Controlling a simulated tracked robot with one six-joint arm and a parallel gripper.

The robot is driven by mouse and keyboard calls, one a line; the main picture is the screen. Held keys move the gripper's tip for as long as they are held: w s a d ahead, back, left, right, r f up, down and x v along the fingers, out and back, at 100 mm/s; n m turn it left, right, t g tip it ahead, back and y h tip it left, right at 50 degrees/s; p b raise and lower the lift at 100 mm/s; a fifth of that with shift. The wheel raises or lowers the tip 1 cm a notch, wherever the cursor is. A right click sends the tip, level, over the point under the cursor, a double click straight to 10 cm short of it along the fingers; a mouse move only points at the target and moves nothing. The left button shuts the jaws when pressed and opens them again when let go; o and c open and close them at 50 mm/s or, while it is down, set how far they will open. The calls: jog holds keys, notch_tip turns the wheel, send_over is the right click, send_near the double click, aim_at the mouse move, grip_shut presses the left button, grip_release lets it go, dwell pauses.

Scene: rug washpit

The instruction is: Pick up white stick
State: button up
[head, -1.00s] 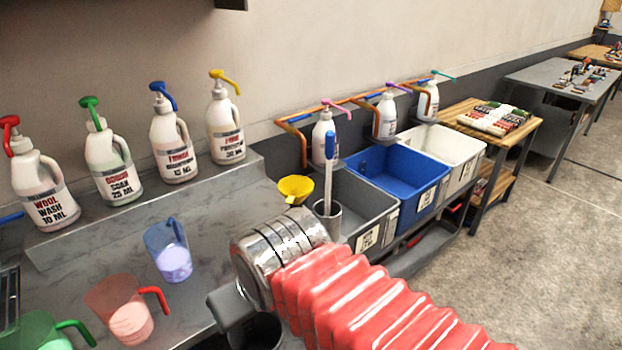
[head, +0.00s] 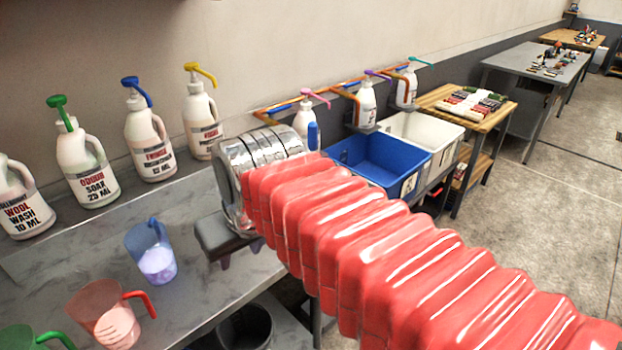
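I cannot clearly make out a separate white stick. White, red, green and dark long pieces (head: 474,103) lie side by side on a small wooden table (head: 437,97) at the right; they are too small to tell apart well. The blue top of an upright stick (head: 313,136) shows just above my red-sleeved arm; its lower part is hidden. My gripper (head: 238,262) is at the arm's end, over the grey bench edge, pointing down. Two dark finger parts show below its grey body, but their opening is unclear. I see nothing held in it.
White pump bottles (head: 85,165) line the raised back ledge of the grey bench (head: 195,285). Measuring jugs, one blue (head: 151,252) and one red (head: 105,314), stand left of my gripper. Blue (head: 388,158) and white (head: 432,132) bins stand beyond the arm. Floor at right is clear.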

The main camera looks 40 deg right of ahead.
jog(key=w+d+r+m, duration=0.2)
jog(key=w+d+r, duration=0.4)
jog(key=d+r, duration=0.3)
jog(key=m+g+h, duration=0.1)
jog(key=m, duration=0.1)
send_near(315, 143)
jog(key=shift+a+f, duration=0.3)
jog(key=shift+a, duration=0.05)
jog(key=shift+f, duration=0.1)
jog(key=shift+x, duration=4.25)
jog(key=shift+d+f, duration=0.1)
jog(key=x, duration=0.5)
jog(key=shift+s+d, duration=0.1)
jog(key=shift+c, duration=0.4)
